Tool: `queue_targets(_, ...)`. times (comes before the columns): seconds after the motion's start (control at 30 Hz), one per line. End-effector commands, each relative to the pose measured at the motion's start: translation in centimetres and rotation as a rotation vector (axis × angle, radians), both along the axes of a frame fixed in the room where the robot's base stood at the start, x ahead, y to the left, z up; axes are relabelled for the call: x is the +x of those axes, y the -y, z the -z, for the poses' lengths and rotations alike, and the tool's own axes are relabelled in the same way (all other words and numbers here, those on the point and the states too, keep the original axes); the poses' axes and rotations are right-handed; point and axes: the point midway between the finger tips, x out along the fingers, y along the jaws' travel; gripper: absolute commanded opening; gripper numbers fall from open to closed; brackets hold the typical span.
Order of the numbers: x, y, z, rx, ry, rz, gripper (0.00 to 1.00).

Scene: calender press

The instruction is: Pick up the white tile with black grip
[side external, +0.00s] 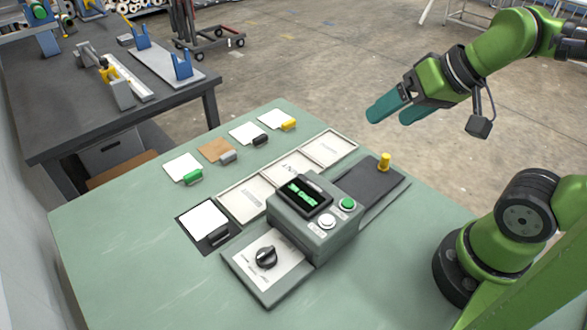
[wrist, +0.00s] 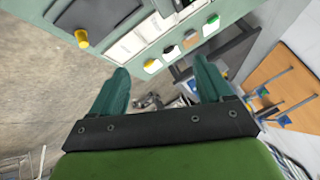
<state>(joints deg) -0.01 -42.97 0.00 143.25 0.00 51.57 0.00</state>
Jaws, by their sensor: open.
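A white tile with a black grip (side external: 244,131) lies in the back row on the green table (side external: 110,250), between a brown tile with a grey grip (side external: 215,150) and a white tile with a yellow grip (side external: 273,118). Its black grip (wrist: 170,51) also shows in the wrist view. Another white tile with a dark grip (side external: 204,219) lies in a black square frame at the front left. My gripper (side external: 388,112) is open and empty, raised well to the right of the tiles and apart from them; its two teal fingers show in the wrist view (wrist: 162,68).
A white tile with a green grip (side external: 182,166) ends the row at left. Several pale marked panels (side external: 246,199) lie in front. A control box (side external: 315,220) with buttons, a knob panel (side external: 267,262) and a dark plate with a yellow knob (side external: 384,161) stand nearby. The table's left front is clear.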

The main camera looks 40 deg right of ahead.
Motion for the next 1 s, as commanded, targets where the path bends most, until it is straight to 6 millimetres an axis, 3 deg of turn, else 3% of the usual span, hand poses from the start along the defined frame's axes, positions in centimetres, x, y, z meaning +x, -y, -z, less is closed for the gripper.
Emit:
queue_targets(0.17,0.4,-1.5,1.4,-0.001,-0.066,-0.062,0.79)
queue_targets(0.37,4.7,-5.8,1.7,-0.031,-0.2,-0.211,0.79)
queue_targets(0.53,9.2,-11.1,2.4,-0.08,-0.325,-0.32,0.79)
queue_targets(0.7,13.0,-17.3,4.6,-0.154,-0.442,-0.395,0.79)
queue_targets(0.9,15.8,-24.9,8.3,-0.258,-0.545,-0.436,0.79)
queue_targets(1.0,16.8,-27.4,9.2,-0.294,-0.57,-0.421,0.79)
